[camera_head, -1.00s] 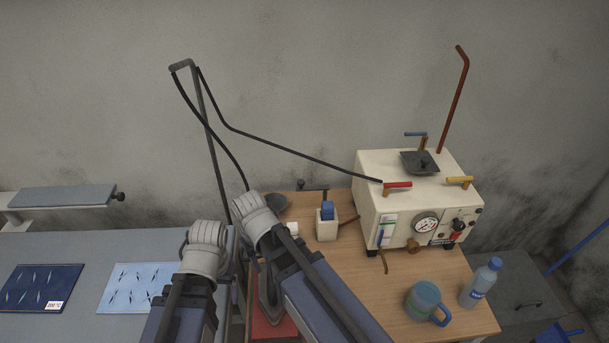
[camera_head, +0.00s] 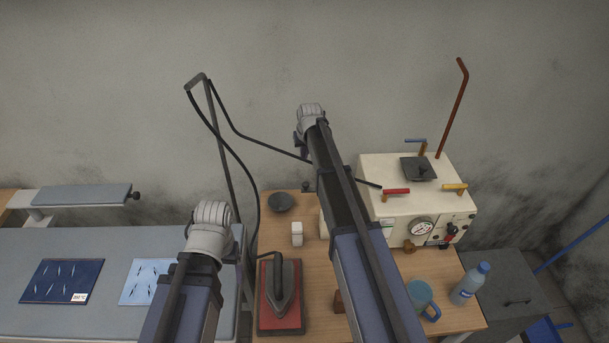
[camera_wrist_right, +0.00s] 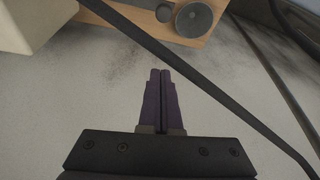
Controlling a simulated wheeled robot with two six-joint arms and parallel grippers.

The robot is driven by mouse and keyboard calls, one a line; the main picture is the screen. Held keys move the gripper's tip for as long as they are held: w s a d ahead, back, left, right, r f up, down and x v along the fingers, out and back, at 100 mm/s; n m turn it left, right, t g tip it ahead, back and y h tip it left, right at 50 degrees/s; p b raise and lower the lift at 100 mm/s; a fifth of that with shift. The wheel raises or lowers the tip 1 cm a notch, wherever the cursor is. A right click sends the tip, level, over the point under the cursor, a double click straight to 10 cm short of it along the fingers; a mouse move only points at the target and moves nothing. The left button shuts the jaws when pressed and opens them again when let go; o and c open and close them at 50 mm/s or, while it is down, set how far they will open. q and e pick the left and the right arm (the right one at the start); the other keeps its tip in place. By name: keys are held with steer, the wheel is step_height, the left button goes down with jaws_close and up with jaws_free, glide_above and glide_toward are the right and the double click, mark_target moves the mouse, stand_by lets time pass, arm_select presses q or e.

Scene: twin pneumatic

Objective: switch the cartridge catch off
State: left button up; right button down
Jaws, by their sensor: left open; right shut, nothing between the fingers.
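The cream machine (camera_head: 400,172) stands at the back right of the wooden table, with red (camera_head: 396,191), yellow (camera_head: 454,187) and blue (camera_head: 415,140) handles on top. I cannot tell which part is the cartridge catch. A white block with a blue top is almost wholly hidden behind my right arm. My right gripper (camera_wrist_right: 161,76) is shut and empty, in the air by the wall; the machine's cream corner (camera_wrist_right: 28,22) is at upper left of the right wrist view. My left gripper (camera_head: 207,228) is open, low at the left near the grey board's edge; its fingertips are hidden.
A black cable (camera_wrist_right: 200,75) crosses close to my right gripper. An iron (camera_head: 281,292) on a red pad, a small white object (camera_head: 297,233) and a dark dish (camera_head: 281,202) lie on the table. A mug (camera_head: 421,298) and a bottle (camera_head: 470,284) stand at front right.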

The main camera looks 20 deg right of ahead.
steer(key=shift+f, duration=0.1)
step_height(320, 180, down, 10)
steer(key=b, duration=1)
steer(key=shift+s, duration=0.25)
